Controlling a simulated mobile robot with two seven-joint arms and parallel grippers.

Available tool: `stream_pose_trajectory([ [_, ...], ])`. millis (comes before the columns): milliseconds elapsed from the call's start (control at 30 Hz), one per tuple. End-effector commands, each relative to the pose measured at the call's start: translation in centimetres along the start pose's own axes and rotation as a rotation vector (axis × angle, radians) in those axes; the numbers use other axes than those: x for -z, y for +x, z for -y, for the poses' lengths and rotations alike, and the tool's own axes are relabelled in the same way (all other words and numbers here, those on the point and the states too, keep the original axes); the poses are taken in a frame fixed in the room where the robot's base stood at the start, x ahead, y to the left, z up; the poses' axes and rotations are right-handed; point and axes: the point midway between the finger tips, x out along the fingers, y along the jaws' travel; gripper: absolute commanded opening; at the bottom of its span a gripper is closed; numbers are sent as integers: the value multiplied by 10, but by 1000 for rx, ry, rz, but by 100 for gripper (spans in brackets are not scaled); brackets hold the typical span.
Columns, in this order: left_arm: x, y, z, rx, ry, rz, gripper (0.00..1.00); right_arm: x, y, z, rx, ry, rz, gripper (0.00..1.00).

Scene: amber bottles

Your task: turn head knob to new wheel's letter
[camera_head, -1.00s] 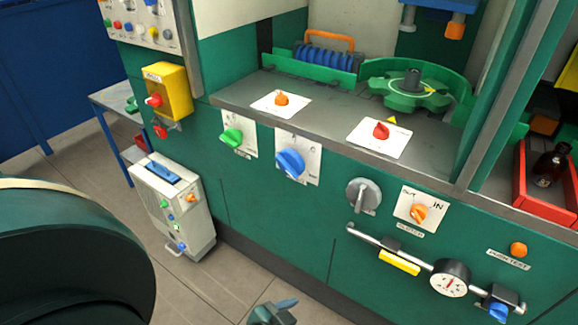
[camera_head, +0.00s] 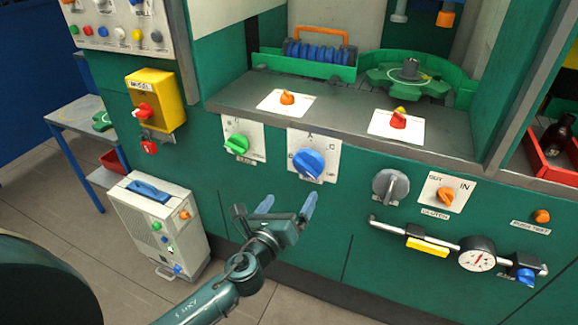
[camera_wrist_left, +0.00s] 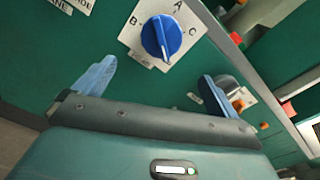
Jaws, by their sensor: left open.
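The blue knob (camera_head: 309,163) sits on a white plate on the green machine front. In the left wrist view the knob (camera_wrist_left: 161,37) has B at left, A at top and C at right, with a pale line along its grip. Which letter it points to is unclear. My left gripper (camera_head: 288,204) is open and empty, below and in front of the knob, not touching it. In the wrist view its blue fingers (camera_wrist_left: 155,80) are spread below the knob. A green star-shaped wheel (camera_head: 408,78) lies on the machine bed; I cannot read a letter on it. My right gripper is not in view.
A green knob (camera_head: 237,145) is left of the blue one, a grey knob (camera_head: 391,186) and an orange clutch knob (camera_head: 446,197) right. A bar with a gauge (camera_head: 477,253) sticks out lower right. A grey unit (camera_head: 160,228) stands on the floor left.

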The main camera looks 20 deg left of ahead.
Motion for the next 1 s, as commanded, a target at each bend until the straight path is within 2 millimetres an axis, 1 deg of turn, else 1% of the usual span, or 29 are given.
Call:
stream_pose_trajectory([
  [33,-3,3,1,7,47,13,97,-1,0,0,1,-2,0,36],
  [100,-6,6,2,10,88,23,97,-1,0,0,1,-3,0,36],
  [167,-7,10,2,11,101,27,97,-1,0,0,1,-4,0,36],
  [267,-8,20,3,11,102,28,97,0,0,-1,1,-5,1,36],
  [367,-10,37,4,12,101,29,97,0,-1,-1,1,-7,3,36],
  [600,-10,88,4,10,98,27,97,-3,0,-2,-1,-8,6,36],
  [700,-9,106,4,10,97,27,97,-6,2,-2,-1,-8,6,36],
  [833,-9,124,3,10,95,26,97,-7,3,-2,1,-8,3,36],
  [1000,-10,136,3,10,96,25,97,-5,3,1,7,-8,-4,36],
])
